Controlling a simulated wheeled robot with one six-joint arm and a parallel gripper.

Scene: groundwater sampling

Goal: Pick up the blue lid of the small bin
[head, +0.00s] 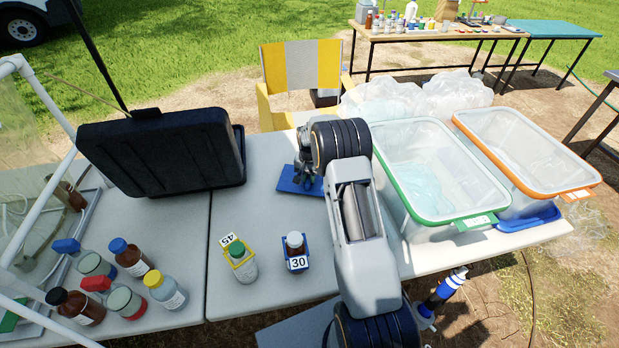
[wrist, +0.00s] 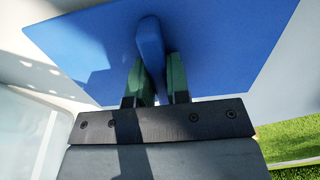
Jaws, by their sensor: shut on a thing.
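The blue lid (head: 292,181) is a flat blue panel at the middle of the white table, left of the green-rimmed bin. In the wrist view the lid (wrist: 85,50) fills the upper part of the picture, with a raised blue handle (wrist: 150,42) on it. My gripper (wrist: 160,75) is shut on this handle, with one green finger on each side. In the head view my gripper (head: 308,172) is over the lid and partly hidden by my own arm. I cannot tell whether the lid touches the table.
The green-rimmed clear bin (head: 405,222) and an orange-rimmed bin (head: 550,193) stand at the right. A black case (head: 160,150) stands at the left. Several bottles (head: 130,257) and two tagged bottles (head: 296,250) stand in front. Bare table (head: 235,205) lies left of the lid.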

